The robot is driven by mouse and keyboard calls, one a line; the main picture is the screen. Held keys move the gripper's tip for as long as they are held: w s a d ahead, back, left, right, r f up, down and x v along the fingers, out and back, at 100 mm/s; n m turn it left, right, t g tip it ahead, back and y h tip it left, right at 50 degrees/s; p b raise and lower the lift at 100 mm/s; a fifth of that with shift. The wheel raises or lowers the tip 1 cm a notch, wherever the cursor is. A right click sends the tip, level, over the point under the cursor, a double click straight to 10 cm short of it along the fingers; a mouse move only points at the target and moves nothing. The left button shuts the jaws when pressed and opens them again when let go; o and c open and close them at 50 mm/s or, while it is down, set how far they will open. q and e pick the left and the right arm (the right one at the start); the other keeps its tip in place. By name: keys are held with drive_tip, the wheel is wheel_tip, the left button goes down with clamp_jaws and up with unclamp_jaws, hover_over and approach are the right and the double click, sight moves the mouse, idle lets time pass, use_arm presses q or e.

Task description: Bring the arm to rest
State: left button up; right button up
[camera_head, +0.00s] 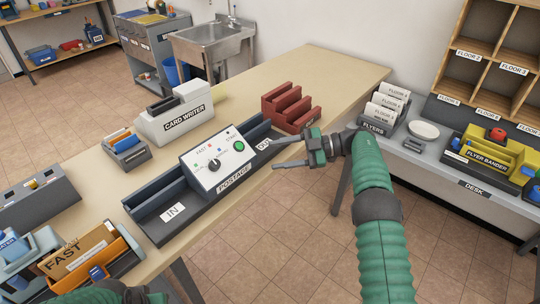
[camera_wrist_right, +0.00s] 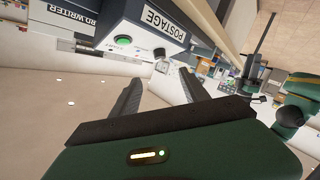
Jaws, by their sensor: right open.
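My right gripper (camera_head: 288,151) is open and empty in the head view. Its fingers point left, near the table's right front edge and close to the OUT end of the postage machine (camera_head: 218,166). Its green arm reaches up from the bottom right. In the right wrist view, the two dark fingers (camera_wrist_right: 158,100) are spread with nothing between them, and the postage machine (camera_wrist_right: 150,22) shows beyond them. At the bottom left of the head view, a green and dark part of my left arm (camera_head: 105,292) shows. My left gripper's fingers are not visible.
On the right, a desk (camera_head: 440,172) holds a flyers holder (camera_head: 386,112), a flyer bander (camera_head: 490,155) and shelves. Open floor (camera_head: 300,235) lies between them.

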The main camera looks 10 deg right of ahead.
drive_tip(key=shift+r, duration=0.1)
drive_tip(key=w+d+r+m+t+h+p, duration=0.2)
drive_tip(key=w+d+r+m+t+h, duration=0.1)
drive_tip(key=w+r+m+t, duration=0.25)
drive_tip(key=w+d+r+m+t+h+p, duration=0.1)
drive_tip(key=w+d+r+m+t+h, duration=0.15)
drive_tip(key=w+r+m+t, duration=0.35)
drive_tip(key=s+d+f+m+h+p, duration=0.2)
drive_tip(key=s+d+f+m+h, duration=0.1)
drive_tip(key=s+m+h, duration=0.5)
drive_tip(key=s+a+f+m+g, duration=0.1)
drive_tip(key=s+f+g, duration=0.3)
drive_tip(key=s, duration=0.7)
drive_tip(key=s+a+f+g+h+p, duration=0.1)
drive_tip(key=s+a+f+g, duration=0.2)
drive_tip(key=s, duration=0.9)
drive_tip(key=s+a+f+m+g+h, duration=0.1)
drive_tip(key=s+a+f+g, duration=0.2)
drive_tip(key=s+f, duration=0.6)
drive_tip(key=s+g, duration=0.2)
drive_tip(key=s, duration=0.1)
drive_tip(key=shift+s+m+p, duration=0.2)
drive_tip(key=shift+m+p, duration=0.15)
